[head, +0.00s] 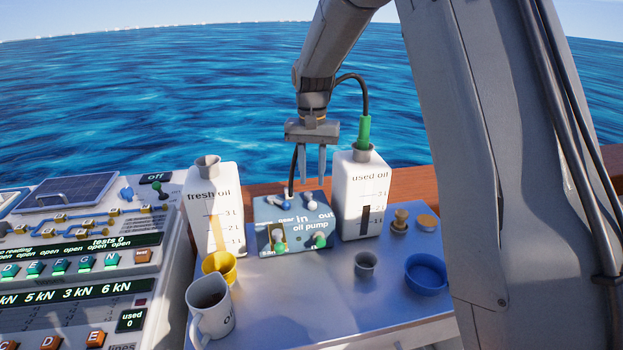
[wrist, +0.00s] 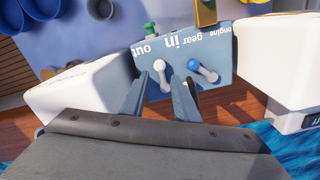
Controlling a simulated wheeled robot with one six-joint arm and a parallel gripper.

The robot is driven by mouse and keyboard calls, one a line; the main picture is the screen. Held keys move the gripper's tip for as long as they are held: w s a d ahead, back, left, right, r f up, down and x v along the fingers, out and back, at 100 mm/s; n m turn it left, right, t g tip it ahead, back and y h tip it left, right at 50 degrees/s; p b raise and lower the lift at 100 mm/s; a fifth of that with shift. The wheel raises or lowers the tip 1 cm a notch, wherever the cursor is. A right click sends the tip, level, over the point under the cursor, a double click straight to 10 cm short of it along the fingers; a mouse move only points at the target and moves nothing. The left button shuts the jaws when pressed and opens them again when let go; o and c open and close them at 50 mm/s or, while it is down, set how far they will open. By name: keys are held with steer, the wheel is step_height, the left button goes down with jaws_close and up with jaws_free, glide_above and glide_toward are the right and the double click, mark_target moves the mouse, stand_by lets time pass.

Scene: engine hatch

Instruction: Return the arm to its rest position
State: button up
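My gripper (head: 312,165) points down above the back edge of the oil pump (head: 295,222), between the fresh oil can (head: 212,222) and the used oil can (head: 350,215). Its two fingers are apart with nothing seen between them. In the wrist view my gripper (wrist: 165,95) also shows two separate fingers, with the pump panel (wrist: 205,55) beyond them. My arm comes down from the top of the head view. Whether the fingertips touch the pump cannot be told.
A green-ended hose (head: 364,132) stands in the used oil can's neck. A yellow cup (head: 219,267), a mug (head: 210,308), a grey cup (head: 366,264) and a blue bowl (head: 426,274) stand on the table (head: 310,300). A control console (head: 80,255) is at left. Open water lies behind.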

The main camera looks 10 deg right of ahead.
steer(key=s+d+f+n, duration=0.2)
steer(key=s, duration=1.1)
steer(key=s+d+f+n+t, duration=0.1)
steer(key=s+f+n, duration=0.1)
steer(key=s, duration=1.2)
steer(key=shift+s+d+f+n, duration=0.2)
steer(key=shift+s+d+n, duration=0.05)
steer(key=shift+d+n, duration=0.1)
